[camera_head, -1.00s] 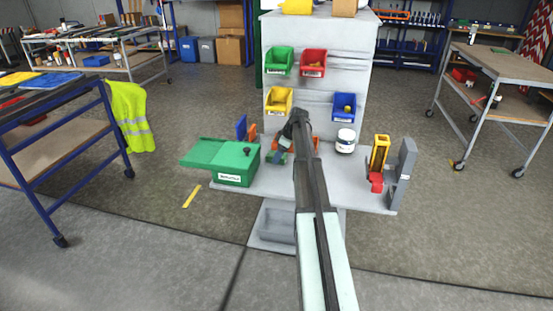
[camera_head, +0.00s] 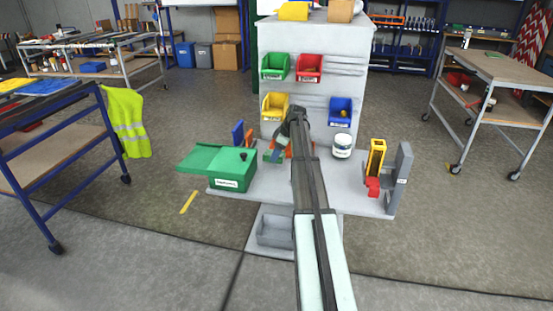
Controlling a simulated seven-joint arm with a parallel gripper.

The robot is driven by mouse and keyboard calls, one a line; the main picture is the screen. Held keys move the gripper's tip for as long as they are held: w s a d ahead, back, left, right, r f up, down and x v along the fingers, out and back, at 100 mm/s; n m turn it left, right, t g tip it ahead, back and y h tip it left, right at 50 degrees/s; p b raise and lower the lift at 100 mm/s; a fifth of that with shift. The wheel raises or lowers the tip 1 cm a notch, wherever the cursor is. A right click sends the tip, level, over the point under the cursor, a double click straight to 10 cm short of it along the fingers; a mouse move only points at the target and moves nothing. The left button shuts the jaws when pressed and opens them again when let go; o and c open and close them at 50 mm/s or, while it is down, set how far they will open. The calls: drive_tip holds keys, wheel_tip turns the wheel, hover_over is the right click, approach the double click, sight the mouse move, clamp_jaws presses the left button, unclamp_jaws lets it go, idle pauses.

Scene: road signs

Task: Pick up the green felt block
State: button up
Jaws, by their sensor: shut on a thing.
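The green felt block (camera_head: 270,157) shows as a small green patch at the left of the grey workbench's middle, right of the green box. My gripper (camera_head: 277,154) reaches down to it and is shut on it. The jaws and my arm hide much of the block. I cannot tell whether it is clear of the bench surface.
On the bench (camera_head: 330,190) stand a green box with its lid open (camera_head: 230,178), a white jar (camera_head: 342,146) and a yellow-and-red tool (camera_head: 376,165) by a grey upright (camera_head: 401,172). Coloured bins hang on the panel behind.

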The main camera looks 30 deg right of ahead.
wheel_tip(320, 180, up, 4)
drive_tip(key=shift+f, duration=0.25)
drive_tip(key=s+d, duration=0.2)
drive_tip(key=s, duration=0.7)
drive_tip(key=s+d, duration=0.3)
drive_tip(key=s, duration=0.6)
drive_tip(key=shift+s+d, duration=0.35)
drive_tip(key=shift+s, duration=0.05)
